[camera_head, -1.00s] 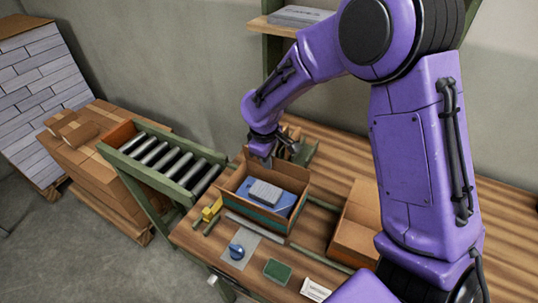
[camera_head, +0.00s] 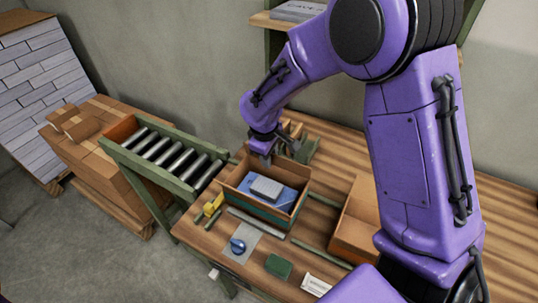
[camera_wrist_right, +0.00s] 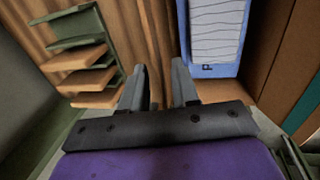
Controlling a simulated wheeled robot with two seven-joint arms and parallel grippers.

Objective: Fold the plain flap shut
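The open cardboard box (camera_head: 257,212) stands on the wooden table with a teal stripe on its side. Inside lie a blue item (camera_head: 284,196) and a grey-white block (camera_head: 266,188); the blue item also shows in the right wrist view (camera_wrist_right: 209,70). I cannot tell for certain which of the box's flaps is the plain one. My right gripper (camera_head: 267,158) is at the box's back edge, pointing down; in the right wrist view its fingers (camera_wrist_right: 160,80) are apart with nothing clearly between them. My left gripper is out of view.
A second open cardboard box (camera_head: 356,232) stands to the right. A roller conveyor (camera_head: 165,150) adjoins the table at left. A green rack with wooden slats (camera_wrist_right: 85,55) is beside the gripper. A blue round object (camera_head: 237,245) and a green pad (camera_head: 279,266) lie in front.

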